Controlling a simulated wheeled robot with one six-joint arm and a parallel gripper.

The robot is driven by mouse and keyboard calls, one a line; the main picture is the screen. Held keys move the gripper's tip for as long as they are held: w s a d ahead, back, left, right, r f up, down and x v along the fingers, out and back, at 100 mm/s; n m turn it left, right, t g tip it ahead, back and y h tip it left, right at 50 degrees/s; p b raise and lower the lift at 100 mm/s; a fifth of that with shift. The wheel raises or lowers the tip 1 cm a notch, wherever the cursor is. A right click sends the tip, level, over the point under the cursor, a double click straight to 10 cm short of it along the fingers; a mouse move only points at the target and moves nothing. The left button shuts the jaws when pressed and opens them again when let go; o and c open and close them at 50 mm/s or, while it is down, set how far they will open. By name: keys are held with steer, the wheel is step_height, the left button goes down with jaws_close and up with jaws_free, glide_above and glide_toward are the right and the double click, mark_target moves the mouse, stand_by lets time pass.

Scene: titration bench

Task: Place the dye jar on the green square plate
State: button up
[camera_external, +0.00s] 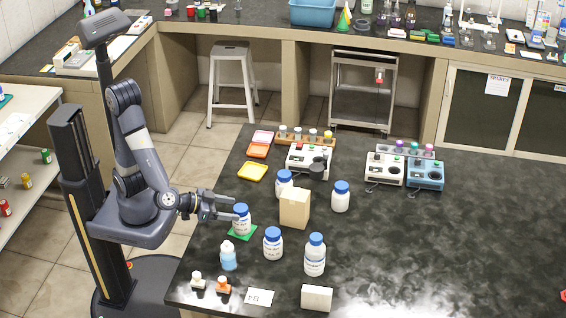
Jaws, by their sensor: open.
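A white jar with a blue lid (242,221) stands upright on the green square plate (235,234) near the left part of the dark bench. Its label is too small to read, so I cannot tell for certain that it is the dye jar. The jar hides much of the plate. My gripper (233,207) reaches in from the left at about lid height, with its fingers apart. The fingertips are beside the jar's top; I cannot tell whether they touch it.
Similar blue-lidded jars stand around, such as one in front (273,243), a taller one (315,255) and one behind (341,196). A tan box (294,208) stands right of the plate. A light-blue bottle (228,256) is close in front. The bench's right side is mostly clear.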

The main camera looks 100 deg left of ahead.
steer(key=p+v, duration=0.2)
steer(key=v, duration=0.8)
steer(key=shift+s, duration=0.2)
